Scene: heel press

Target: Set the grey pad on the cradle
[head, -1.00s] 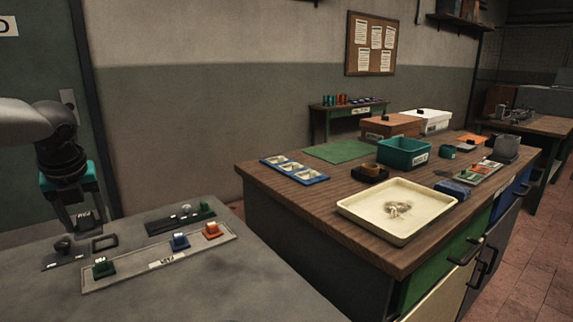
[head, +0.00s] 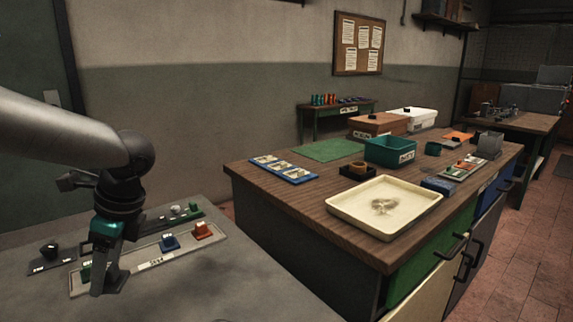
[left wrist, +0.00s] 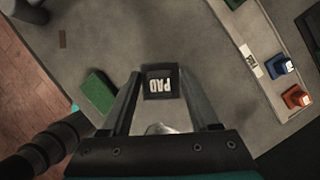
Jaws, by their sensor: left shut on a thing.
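The grey pad (left wrist: 160,83), with a white PAD label, sits between the fingertips of my left gripper (left wrist: 160,88) in the left wrist view. The gripper is shut on it. In the head view my left gripper (head: 108,284) points down at the front of the grey work surface, in front of the long grey tray (head: 155,262). The pad is hard to make out there. I cannot tell for sure which thing is the cradle. My right gripper is not in view.
The tray holds a blue piece (head: 169,242) and an orange piece (head: 203,231). A dark strip (head: 160,225) lies behind it. The wooden bench to the right bears a cream tray (head: 340,213), a teal bin (head: 390,152) and a blue rack (head: 285,170). The grey surface's front right is clear.

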